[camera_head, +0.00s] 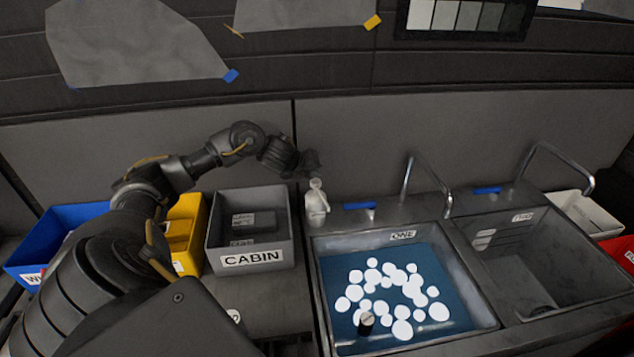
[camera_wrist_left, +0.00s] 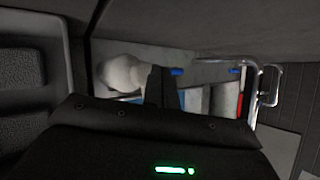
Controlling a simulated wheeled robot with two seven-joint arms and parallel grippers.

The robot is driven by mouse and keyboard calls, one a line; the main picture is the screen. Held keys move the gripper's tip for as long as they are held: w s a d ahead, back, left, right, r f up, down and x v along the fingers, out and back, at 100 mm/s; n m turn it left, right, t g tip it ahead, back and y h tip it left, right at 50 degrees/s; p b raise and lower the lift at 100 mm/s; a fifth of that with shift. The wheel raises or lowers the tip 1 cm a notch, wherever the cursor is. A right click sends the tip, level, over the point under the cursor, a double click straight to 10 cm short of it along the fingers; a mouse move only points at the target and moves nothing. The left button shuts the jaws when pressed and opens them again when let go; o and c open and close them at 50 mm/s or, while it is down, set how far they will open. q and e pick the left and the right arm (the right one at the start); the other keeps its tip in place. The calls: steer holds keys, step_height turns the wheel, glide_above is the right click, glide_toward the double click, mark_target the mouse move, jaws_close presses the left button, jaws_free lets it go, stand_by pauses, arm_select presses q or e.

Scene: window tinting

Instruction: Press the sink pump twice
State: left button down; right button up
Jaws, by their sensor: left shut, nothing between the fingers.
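A white pump bottle (camera_head: 316,203) stands upright on the sink's back ledge, at the left of the left basin. My left gripper (camera_head: 312,160) is shut and empty, just above and slightly behind the pump head in the head view. I cannot tell whether it touches the pump. In the left wrist view the white rounded bottle (camera_wrist_left: 122,72) shows beyond the gripper body, beside a dark finger. The left sink basin (camera_head: 468,290), labelled ONE, holds blue water with white foam blobs. My right gripper is not in view.
A grey CABIN bin (camera_head: 284,218), a yellow bin (camera_head: 203,235) and a blue bin (camera_head: 28,237) stand left of the sink. Two curved metal faucets (camera_head: 432,172) rise behind the basins. The right basin (camera_head: 585,292) holds no water. A dark wall panel stands close behind the sink.

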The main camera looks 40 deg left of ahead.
arm_select(q)
steer(key=shift+r+p, duration=2.2)
steer(key=shift+r, duration=0.4)
steer(key=shift+f, duration=0.1)
